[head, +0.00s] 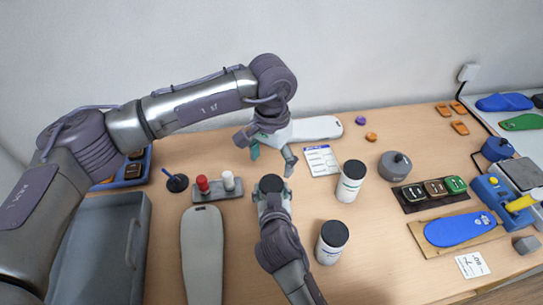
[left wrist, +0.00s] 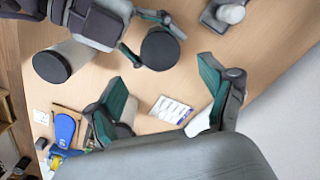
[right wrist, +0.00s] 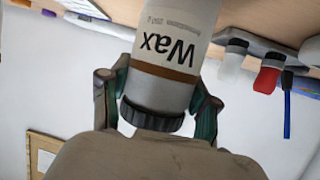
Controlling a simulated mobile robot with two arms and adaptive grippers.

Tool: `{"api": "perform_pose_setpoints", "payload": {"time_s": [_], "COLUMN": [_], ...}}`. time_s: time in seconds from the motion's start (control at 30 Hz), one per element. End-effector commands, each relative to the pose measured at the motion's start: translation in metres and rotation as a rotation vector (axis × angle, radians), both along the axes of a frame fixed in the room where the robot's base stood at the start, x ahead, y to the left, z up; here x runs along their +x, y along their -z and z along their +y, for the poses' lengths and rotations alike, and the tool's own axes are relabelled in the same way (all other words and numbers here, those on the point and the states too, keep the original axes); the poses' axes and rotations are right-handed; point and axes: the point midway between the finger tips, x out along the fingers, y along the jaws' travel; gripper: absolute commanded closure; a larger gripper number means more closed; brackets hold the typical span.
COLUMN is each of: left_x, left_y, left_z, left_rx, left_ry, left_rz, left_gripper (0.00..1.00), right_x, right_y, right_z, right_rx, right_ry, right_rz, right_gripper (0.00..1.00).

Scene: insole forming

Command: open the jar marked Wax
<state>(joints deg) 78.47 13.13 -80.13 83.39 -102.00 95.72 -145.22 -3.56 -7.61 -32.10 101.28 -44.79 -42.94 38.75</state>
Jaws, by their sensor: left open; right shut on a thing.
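The jar marked Wax (right wrist: 165,55) is white with a brown band and a black lid (right wrist: 150,115). My right gripper (right wrist: 157,105) is shut around it, one finger on each side near the lid. In the head view the dark lid (head: 271,184) faces up, and the jar's body is mostly hidden by my right gripper (head: 272,199). I cannot tell whether its base touches the table. My left gripper (head: 271,154) is open and empty, above and behind the jar. In the left wrist view its teal-padded fingers (left wrist: 170,88) are apart, with the lid (left wrist: 160,48) outside them.
Two other white jars with dark lids stand to the right, one further back (head: 351,183) and one nearer (head: 331,243). A printed card (head: 321,160) lies behind them. A stand with red and white knobs (head: 213,194), a pale insole form (head: 202,255) and a grey bin (head: 141,240) are left.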

Motion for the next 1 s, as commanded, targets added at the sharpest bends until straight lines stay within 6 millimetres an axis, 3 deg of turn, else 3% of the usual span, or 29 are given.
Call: {"api": "perform_pose_setpoints", "payload": {"time_s": [0.4, 0.8, 0.83, 1.0], "left_x": [0.0, 0.0, 0.0, 0.0], "left_y": [0.06, 0.07, 0.07, 0.069], "left_z": [0.0, 0.0, 0.0, 0.0], "left_rx": [0.001, 0.001, 0.001, 0.001], "left_ry": [-0.003, -0.003, -0.003, -0.003], "left_rz": [0.001, -0.001, -0.001, -0.001], "left_gripper": [0.18, 0.18, 0.19, 0.48], "right_x": [0.0, 0.0, 0.0, 0.0], "right_y": [0.001, 0.001, 0.001, 0.001], "right_z": [0.0, 0.0, 0.0, 0.0], "right_rx": [0.0, 0.0, 0.0, 0.0], "right_ry": [0.0, 0.0, 0.0, 0.0], "right_rz": [0.002, 0.002, 0.002, 0.002], "right_gripper": [1.0, 1.0, 1.0, 1.0]}}
